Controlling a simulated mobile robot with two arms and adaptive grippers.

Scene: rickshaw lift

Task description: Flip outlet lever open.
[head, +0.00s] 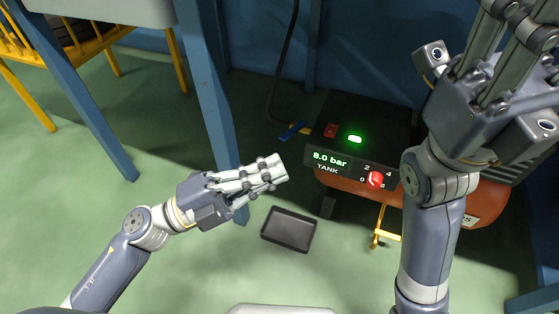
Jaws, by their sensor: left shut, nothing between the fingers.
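The blue lever (293,131) sits at the left side of the black-topped compressor (378,118), beside the end of a black hose. I take it to be the outlet lever. It lies roughly sideways, slightly tilted. My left gripper (280,169) is shut and empty. In the picture it is just below the blue lever and left of the display, with a visible gap to the lever. My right gripper (508,22) is large at the upper right, close to the camera. Its fingertips are cut off by the top edge, so its opening is unclear.
The compressor has a display (330,160) reading 8.0 bar, a red knob (375,180), a red switch (331,130) and a lit green lamp (355,139). A dark tray (289,229) lies on the floor. A blue post (207,90) stands behind my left gripper.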

